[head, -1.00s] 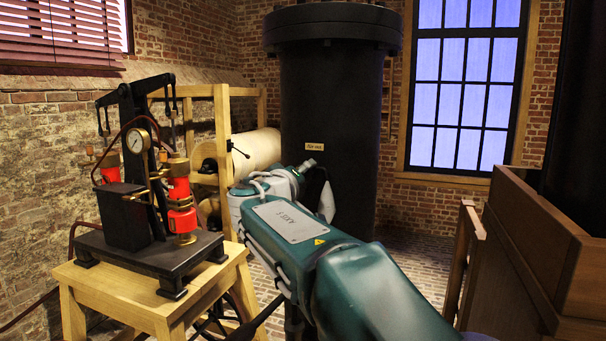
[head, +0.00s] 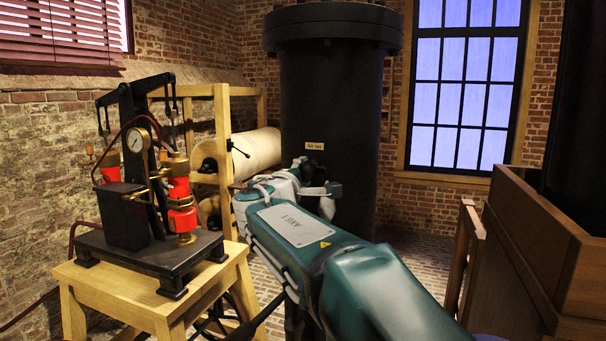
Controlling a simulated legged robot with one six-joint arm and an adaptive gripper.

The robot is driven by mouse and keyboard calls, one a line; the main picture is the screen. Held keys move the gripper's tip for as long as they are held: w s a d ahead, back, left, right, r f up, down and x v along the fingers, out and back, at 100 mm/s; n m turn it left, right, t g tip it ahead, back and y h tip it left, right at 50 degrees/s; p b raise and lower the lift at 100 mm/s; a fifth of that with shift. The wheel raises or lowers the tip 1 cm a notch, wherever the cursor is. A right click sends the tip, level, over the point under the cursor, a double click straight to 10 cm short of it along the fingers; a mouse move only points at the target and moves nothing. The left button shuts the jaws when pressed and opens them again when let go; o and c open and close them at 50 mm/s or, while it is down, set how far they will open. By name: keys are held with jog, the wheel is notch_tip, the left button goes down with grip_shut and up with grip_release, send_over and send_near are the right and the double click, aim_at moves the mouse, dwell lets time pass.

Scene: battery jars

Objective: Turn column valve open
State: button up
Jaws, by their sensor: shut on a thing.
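The black column (head: 330,110) stands upright in the middle, with a wide flanged top and a small tan label (head: 314,146) on its front. My arm reaches from the lower right toward the column's front. My gripper (head: 313,175) is at the arm's far end, just below the label, its dark parts seen against the column. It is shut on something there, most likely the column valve. The valve itself is hidden behind my wrist and gripper, so its angle cannot be told.
A pump-like apparatus with a gauge (head: 138,141) and red cylinders stands on a wooden table (head: 150,295) at left, close to my arm. A wooden rack (head: 222,120) with a pale roll is behind it. A wooden box (head: 545,240) stands at right.

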jog(key=shift+w+a+f+n, duration=0.1)
jog(key=shift+f+n, duration=0.25)
jog(key=shift+n, duration=0.05)
jog(key=o, duration=1.2)
jog(key=shift+w, duration=0.1)
jog(key=shift+c, duration=0.2)
jog(key=shift+r, duration=0.1)
jog(key=shift+r, duration=0.1)
jog(key=shift+s+a, duration=0.2)
jog(key=shift+s, duration=0.3)
jog(key=v, duration=1.1)
jog(key=shift+a, duration=0.15)
